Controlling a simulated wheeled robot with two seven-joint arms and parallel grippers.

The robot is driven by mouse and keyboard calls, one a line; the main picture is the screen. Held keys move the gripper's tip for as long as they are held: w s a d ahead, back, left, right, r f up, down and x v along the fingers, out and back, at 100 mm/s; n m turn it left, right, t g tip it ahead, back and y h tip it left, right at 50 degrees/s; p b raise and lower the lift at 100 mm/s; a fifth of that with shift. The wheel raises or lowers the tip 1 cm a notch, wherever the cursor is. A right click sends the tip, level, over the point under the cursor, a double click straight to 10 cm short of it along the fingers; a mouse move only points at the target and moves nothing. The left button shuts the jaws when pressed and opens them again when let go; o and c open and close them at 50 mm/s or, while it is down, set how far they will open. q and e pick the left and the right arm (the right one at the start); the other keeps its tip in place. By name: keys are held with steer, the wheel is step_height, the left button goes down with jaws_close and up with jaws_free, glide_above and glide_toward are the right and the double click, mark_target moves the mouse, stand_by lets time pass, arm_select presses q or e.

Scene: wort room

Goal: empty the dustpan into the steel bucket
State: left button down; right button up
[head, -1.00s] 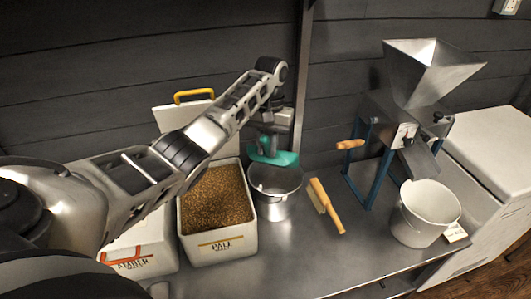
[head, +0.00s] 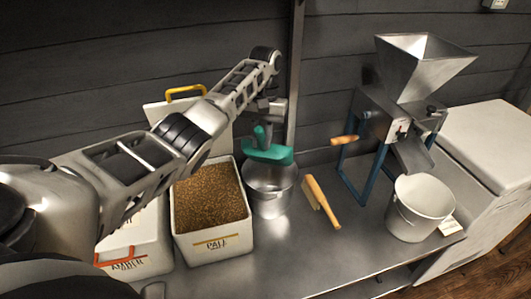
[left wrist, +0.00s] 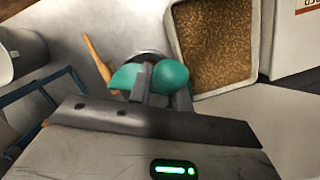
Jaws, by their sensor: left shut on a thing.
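The teal dustpan (head: 270,154) is in the head view, above the steel bucket (head: 268,196), with its handle pointing up and its pan tilted down over the bucket's back rim. My left gripper (head: 262,124) is shut on the dustpan's handle. The left wrist view shows the dustpan (left wrist: 171,77) at the fingers (left wrist: 163,88), with part of the steel bucket's rim (left wrist: 150,55) behind it. Whether anything is left in the pan cannot be seen. The visible inside of the bucket looks bare. My right gripper is not in view.
A crate of grain marked PALE (head: 213,247) stands left of the bucket. A wooden brush (head: 322,200) lies to its right. A mill with blue legs (head: 350,175) and a white bucket (head: 421,212) stand farther right. The bench front is clear.

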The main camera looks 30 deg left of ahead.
mark_target(258, 130)
arm_select(q)
steer(key=shift+r, duration=0.1)
steer(key=shift+s+r+t+p, duration=0.25)
steer(key=shift+t+p, duration=0.35)
steer(key=shift+p, duration=0.25)
steer(key=shift+t+y, duration=0.4)
steer(key=t, duration=0.2)
steer(key=r+t+y, duration=0.1)
steer(key=shift+s+d, duration=0.2)
steer(key=shift+s, duration=0.15)
steer(key=t, duration=0.1)
steer(key=t+b, duration=0.1)
steer(key=t+y, duration=0.1)
steer(key=shift+s+d+r+t, duration=0.1)
steer(key=shift+s+r+t, duration=0.25)
steer(key=shift+t, duration=0.05)
steer(key=shift+r+t+y, duration=0.3)
steer(key=shift+r+t, duration=0.1)
